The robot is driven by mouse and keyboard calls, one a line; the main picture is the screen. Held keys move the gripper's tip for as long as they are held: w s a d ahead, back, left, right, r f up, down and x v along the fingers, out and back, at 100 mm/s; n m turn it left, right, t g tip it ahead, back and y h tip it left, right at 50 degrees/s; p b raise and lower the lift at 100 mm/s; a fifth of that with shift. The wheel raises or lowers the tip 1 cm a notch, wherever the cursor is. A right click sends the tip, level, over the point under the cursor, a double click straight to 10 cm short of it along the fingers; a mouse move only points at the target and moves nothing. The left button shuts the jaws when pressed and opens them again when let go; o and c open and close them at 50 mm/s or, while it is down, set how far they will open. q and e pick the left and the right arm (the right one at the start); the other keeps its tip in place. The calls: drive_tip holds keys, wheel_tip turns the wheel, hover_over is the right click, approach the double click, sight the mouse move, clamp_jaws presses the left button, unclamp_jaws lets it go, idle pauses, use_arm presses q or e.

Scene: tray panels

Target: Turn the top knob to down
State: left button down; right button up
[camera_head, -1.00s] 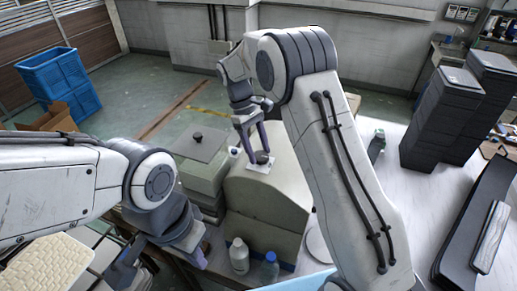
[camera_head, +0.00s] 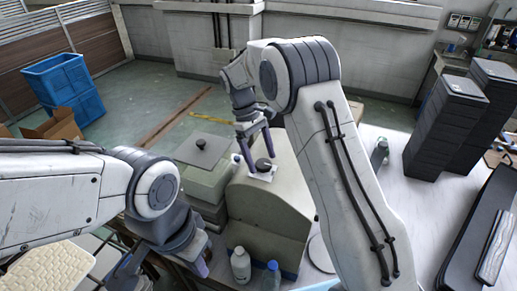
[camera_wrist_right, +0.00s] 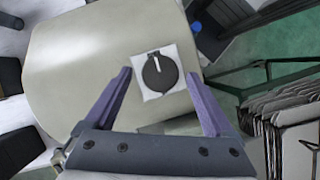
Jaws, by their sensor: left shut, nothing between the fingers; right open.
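The knob (camera_head: 263,164) is a round dark disc on a white square plate (camera_head: 259,174). The plate is on top of the pale rounded housing (camera_head: 265,205). In the right wrist view the knob (camera_wrist_right: 160,78) shows a white pointer mark toward the top of the picture. My right gripper (camera_head: 259,158) is open, with its purple fingers over the knob area. In the wrist view the fingers are on either side of the knob, apart from it in the picture; I cannot tell the height gap. My left gripper (camera_head: 201,263) is shut and empty, low at the left, partly hidden by its own wrist.
A box with a flat lid and a small dark handle (camera_head: 200,143) stands left of the housing. Two bottles (camera_head: 240,264) stand in front of it. Dark stacked trays (camera_head: 447,118) are at the right. Blue crates (camera_head: 60,80) stand on the floor at far left.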

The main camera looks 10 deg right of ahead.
drive_tip(key=shift+w+a+r, duration=0.1)
drive_tip(key=shift+w+r, duration=0.15)
drive_tip(key=shift+r, duration=0.1)
drive_tip(key=b+v, duration=0.2)
drive_tip(key=v, duration=0.7)
drive_tip(key=shift+r, duration=0.15)
drive_tip(key=shift+s, duration=0.15)
